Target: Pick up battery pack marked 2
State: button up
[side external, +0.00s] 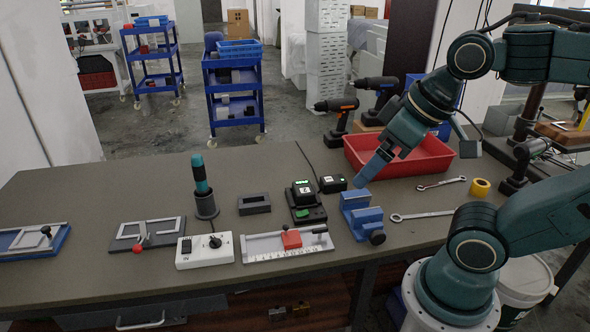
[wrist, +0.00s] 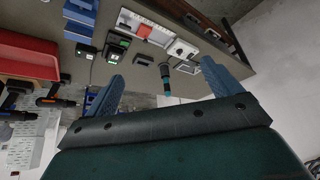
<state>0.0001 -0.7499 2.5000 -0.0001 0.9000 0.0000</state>
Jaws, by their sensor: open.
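A black battery pack (side external: 302,188) with a pale label and a green light sits on a black charger (side external: 308,214) in mid-bench; they also show at the upper left of the wrist view (wrist: 118,45). A smaller black block (side external: 333,184) with a white label lies just right of it. The numbers on both labels are too small to read. My gripper (side external: 364,182) is open and empty, with blue fingers above the bench, right of the charger and apart from it. In the wrist view both fingers (wrist: 161,70) are spread with nothing between them.
A blue vise (side external: 362,217) stands close right of the charger, and a red tray (side external: 425,160) lies behind my gripper. A grey open block (side external: 254,204) and a teal-handled tool (side external: 203,188) in a holder stand to the left. A slide fixture (side external: 285,246) lies in front.

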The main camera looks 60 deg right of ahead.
jog(key=shift+o, duration=0.7)
jog(key=w+d+f+n+g, duration=0.1)
jog(key=w+d+n, duration=0.1)
jog(key=w+d, duration=0.5)
jog(key=w+d+f+n+g, duration=0.1)
jog(key=w+d+n, duration=0.2)
jog(key=w, duration=0.8)
jog(key=w+d+f+n+y, duration=0.1)
jog(key=w+d+f, duration=0.3)
jog(key=d+f, duration=0.4)
jog(key=w+d+f+n+g+y, duration=0.1)
jog(key=w+d+f+n, duration=0.2)
jog(key=d+f, duration=0.5)
jog(key=shift+w+d+f, duration=0.15)
jog(key=shift+w+d, duration=0.3)
jog(key=shift+d, duration=0.45)
